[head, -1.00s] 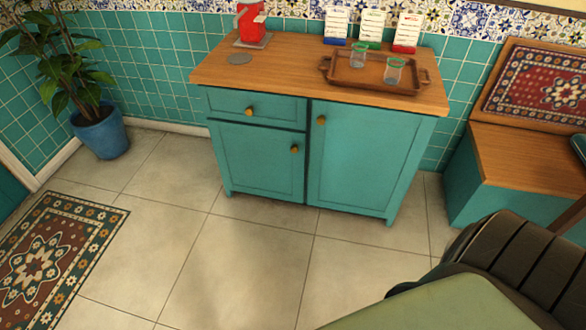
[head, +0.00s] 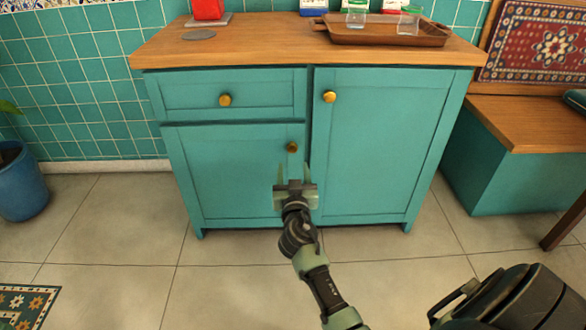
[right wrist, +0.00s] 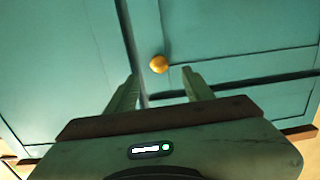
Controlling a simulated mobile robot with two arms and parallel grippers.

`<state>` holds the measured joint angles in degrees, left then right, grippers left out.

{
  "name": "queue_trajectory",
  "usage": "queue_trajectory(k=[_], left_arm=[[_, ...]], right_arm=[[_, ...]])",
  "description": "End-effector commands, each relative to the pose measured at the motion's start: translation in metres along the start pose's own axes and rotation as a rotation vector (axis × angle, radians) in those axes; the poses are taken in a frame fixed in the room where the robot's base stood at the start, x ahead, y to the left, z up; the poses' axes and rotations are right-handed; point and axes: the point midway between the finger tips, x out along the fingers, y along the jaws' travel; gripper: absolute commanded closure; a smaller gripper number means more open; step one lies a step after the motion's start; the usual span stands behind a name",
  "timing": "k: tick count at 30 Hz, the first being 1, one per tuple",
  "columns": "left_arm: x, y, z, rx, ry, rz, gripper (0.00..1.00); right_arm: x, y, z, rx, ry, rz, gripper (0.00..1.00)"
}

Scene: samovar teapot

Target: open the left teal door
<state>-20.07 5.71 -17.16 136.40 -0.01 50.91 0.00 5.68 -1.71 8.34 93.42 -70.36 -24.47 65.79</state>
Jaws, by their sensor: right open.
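The left teal door (head: 235,180) is the lower left front of the teal cabinet and looks closed. Its round brass knob (head: 292,147) sits near its upper right corner. My right gripper (head: 294,172) is in front of the cabinet, just below that knob in the head view. In the right wrist view, the fingers (right wrist: 160,90) are open and apart, with a brass knob (right wrist: 158,64) ahead of the gap between their tips. Nothing is between the fingers. My left gripper is not in view.
A drawer (head: 230,94) with a brass knob is above the left door. The taller right door (head: 375,150) is beside it, also closed. A tray (head: 385,36) with glasses stands on the wooden top. A bench (head: 510,160) is at right, a blue pot (head: 20,185) at left. The floor before the cabinet is clear.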

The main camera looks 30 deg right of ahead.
Motion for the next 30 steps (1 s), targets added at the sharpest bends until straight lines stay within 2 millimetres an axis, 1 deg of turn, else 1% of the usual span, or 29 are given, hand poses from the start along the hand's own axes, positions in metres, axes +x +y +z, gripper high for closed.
queue_trajectory(k=[1,3,5,12,16,21,28,29,30], left_arm=[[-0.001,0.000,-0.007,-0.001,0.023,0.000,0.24],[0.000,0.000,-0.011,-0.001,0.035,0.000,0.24],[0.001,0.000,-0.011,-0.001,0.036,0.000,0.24],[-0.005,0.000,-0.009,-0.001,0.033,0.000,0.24],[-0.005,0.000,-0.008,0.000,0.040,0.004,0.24],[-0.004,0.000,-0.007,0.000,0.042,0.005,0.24],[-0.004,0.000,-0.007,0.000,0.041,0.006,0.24],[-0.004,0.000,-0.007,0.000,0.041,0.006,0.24],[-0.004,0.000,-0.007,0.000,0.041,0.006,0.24]], right_arm=[[0.003,0.002,-0.002,0.006,0.013,0.006,0.48],[0.008,0.002,-0.006,0.010,0.019,0.009,0.48],[0.015,0.002,-0.007,0.010,0.021,0.009,0.48],[0.054,0.003,-0.007,0.008,0.018,0.009,0.48],[0.070,0.002,-0.006,0.008,0.017,0.008,0.48],[0.079,0.003,-0.006,0.008,0.016,0.008,0.48],[0.079,0.003,-0.007,0.008,0.015,0.008,0.48],[0.079,0.003,-0.007,0.008,0.015,0.008,0.57],[0.079,0.003,-0.006,0.008,0.015,0.008,0.68]])
